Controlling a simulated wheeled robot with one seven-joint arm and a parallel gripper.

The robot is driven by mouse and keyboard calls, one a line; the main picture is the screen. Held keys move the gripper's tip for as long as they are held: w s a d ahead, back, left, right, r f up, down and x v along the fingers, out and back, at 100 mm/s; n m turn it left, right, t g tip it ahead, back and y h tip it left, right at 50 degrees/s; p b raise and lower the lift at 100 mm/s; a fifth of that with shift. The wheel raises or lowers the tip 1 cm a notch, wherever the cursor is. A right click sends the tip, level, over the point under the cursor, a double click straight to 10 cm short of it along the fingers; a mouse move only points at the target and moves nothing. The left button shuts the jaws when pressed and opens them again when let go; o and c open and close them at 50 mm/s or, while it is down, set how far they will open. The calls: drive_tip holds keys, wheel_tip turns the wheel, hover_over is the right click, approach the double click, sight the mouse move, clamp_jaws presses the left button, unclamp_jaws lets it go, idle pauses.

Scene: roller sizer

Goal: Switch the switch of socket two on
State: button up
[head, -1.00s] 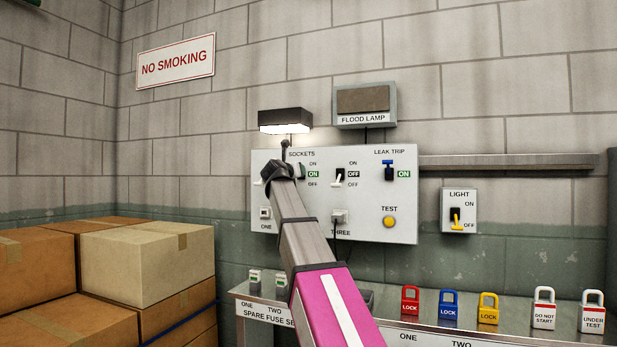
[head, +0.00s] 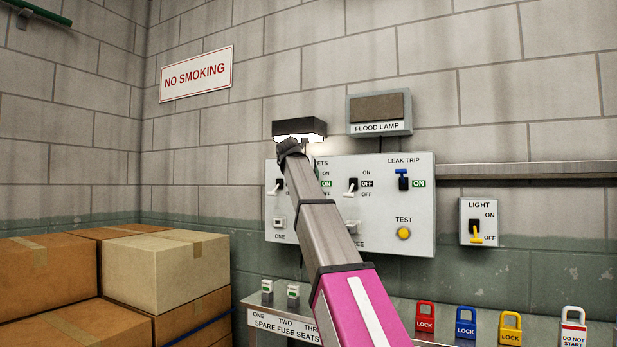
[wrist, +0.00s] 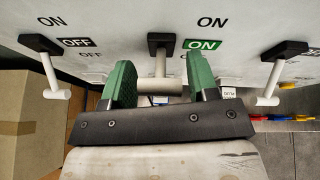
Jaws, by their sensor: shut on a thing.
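The switch of socket two (wrist: 158,86), a white T-shaped lever on a black base, is in the middle of the wrist view. My gripper (wrist: 161,80) has its green fingers on either side of the lever's crossbar, shut on it. The green indicator (wrist: 203,44) beside this switch reads ON. In the head view the indicator (head: 327,183) also shows green, while my arm hides the lever and most of the gripper. The white socket panel (head: 390,228) is on the block wall.
Socket one's switch (wrist: 56,88) is close on the left, its indicator reading OFF. Socket three's switch (wrist: 268,94) is close on the right; its indicator reads OFF in the head view. The leak trip (head: 403,180) and a lamp (head: 300,129) are nearby. Boxes (head: 150,270) stand left.

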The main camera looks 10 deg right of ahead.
drive_tip(key=shift+d, duration=0.1)
drive_tip(key=o, duration=1.2)
drive_tip(key=v, duration=1)
drive_tip(key=shift+s+a+r, duration=0.15)
drive_tip(key=shift+s+a, duration=0.05)
drive_tip(key=shift+s, duration=0.15)
